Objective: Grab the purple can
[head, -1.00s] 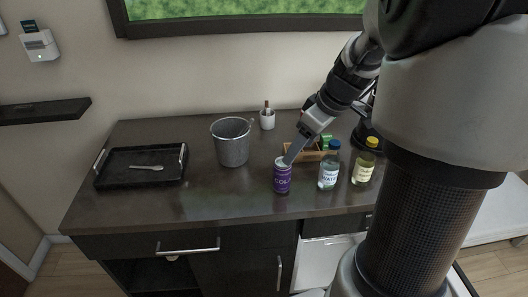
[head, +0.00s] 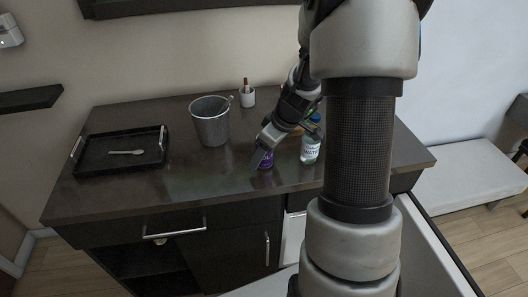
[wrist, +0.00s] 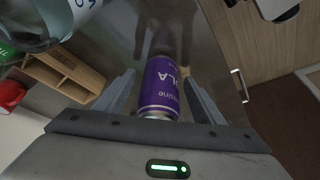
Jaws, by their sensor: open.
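The purple can (head: 266,162) stands on the dark vanity top near its front edge, mostly hidden behind my gripper in the head view. In the wrist view the purple can (wrist: 160,88) lies between the two open fingers, with a gap on each side. My gripper (head: 262,154) is open and reaches down around the can; its fingers also show in the wrist view (wrist: 160,95).
A water bottle (head: 311,140) stands close to the right of the can. A grey bucket (head: 210,124) and a black tray (head: 92,163) with a utensil (head: 126,153) stand to the left. A wooden box (wrist: 60,75) is nearby. The countertop (head: 185,178) left of the can is clear.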

